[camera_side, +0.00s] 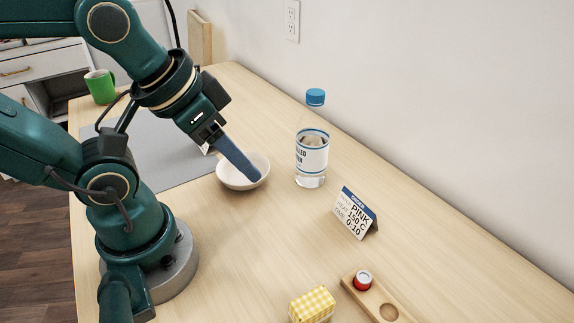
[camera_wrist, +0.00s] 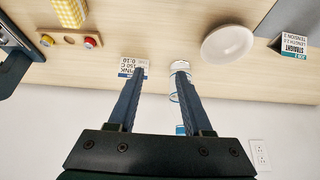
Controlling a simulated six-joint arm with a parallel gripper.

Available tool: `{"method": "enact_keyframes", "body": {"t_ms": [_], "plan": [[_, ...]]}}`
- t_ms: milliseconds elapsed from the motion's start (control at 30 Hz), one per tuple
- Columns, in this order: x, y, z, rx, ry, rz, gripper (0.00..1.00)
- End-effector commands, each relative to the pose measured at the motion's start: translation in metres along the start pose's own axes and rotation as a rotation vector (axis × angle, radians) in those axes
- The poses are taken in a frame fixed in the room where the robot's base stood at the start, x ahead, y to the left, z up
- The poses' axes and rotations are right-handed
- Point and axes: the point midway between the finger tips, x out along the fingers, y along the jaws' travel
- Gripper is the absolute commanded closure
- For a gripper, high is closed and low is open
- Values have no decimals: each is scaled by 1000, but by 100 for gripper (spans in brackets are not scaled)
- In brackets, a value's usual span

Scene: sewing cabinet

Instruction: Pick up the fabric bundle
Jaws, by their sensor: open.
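The fabric bundle (camera_side: 312,304) is a small yellow-and-white checked block on the table at the front edge of the side view, partly cut off. It also shows at the top left of the wrist view (camera_wrist: 69,10), well away from my fingers. My gripper (camera_side: 248,170) is in the air and looks in front of the white bowl in the side view, far from the bundle. In the wrist view my gripper (camera_wrist: 160,72) has its two blue fingers apart with nothing held between them.
A water bottle (camera_side: 311,160) stands near the wall, with a tented PINK card (camera_side: 356,212) nearby. A wooden holder (camera_side: 362,292) with a red-and-white button sits beside the bundle. A white bowl (camera_side: 243,184), grey mat (camera_side: 180,170) and green mug (camera_side: 101,87) lie farther back.

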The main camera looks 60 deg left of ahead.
Motion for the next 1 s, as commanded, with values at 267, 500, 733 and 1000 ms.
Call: {"method": "enact_keyframes", "body": {"t_ms": [267, 500, 733, 1000], "plan": [[0, 0, 0, 0, 0, 0, 0], [-3, 0, -2, 0, 3, 0, 0], [-30, 0, -17, 0, 5, 0, 0], [-37, -19, -52, -3, 107, -90, 0]]}}
